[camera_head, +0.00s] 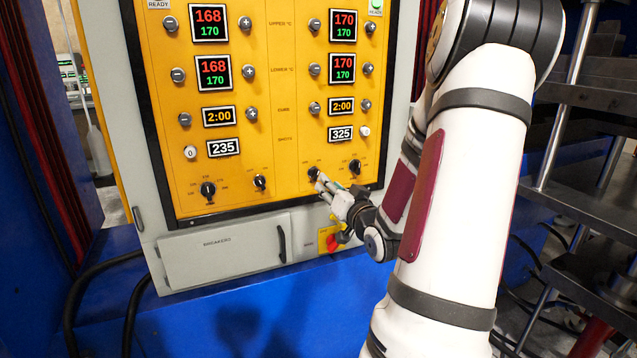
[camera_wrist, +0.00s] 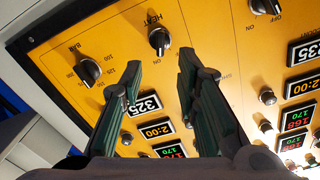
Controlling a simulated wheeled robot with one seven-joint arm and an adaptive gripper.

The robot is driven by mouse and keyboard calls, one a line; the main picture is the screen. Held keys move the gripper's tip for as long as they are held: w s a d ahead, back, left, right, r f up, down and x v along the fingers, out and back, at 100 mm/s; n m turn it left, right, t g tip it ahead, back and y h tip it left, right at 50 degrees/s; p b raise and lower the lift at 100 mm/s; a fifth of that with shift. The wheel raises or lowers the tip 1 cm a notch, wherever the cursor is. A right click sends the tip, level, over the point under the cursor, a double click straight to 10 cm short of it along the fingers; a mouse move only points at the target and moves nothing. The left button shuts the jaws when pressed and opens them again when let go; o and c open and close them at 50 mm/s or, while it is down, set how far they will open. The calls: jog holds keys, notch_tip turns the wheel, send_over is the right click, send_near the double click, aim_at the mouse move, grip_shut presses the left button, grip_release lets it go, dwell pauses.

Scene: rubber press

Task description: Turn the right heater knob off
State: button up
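The right heater knob (camera_head: 314,172) is a black dial low on the yellow panel, partly hidden by the fingers in the head view. In the wrist view this knob (camera_wrist: 158,38) sits under the word HEAT, with the picture upside down. Its pointer setting is too small to read surely. My gripper (camera_head: 325,182) is close to the panel at the knob. In the wrist view the fingers of my gripper (camera_wrist: 158,65) are spread apart, with nothing between them. The knob lies just beyond the gap between the fingertips; I see no contact.
The right BAR knob (camera_head: 354,167) is close beside the heater knob, and shows in the wrist view (camera_wrist: 88,70). The left heater knob (camera_head: 260,181) is farther left. A red switch (camera_head: 332,243) is below. A metal rack (camera_head: 590,200) stands right of my arm.

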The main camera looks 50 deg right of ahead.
aim_at(318, 174)
jog(key=b+x, duration=0.1)
jog(key=x, duration=0.6)
jog(key=shift+w+d, duration=0.1)
jog(key=shift+w, duration=0.05)
jog(key=shift+c, duration=0.3)
grip_shut()
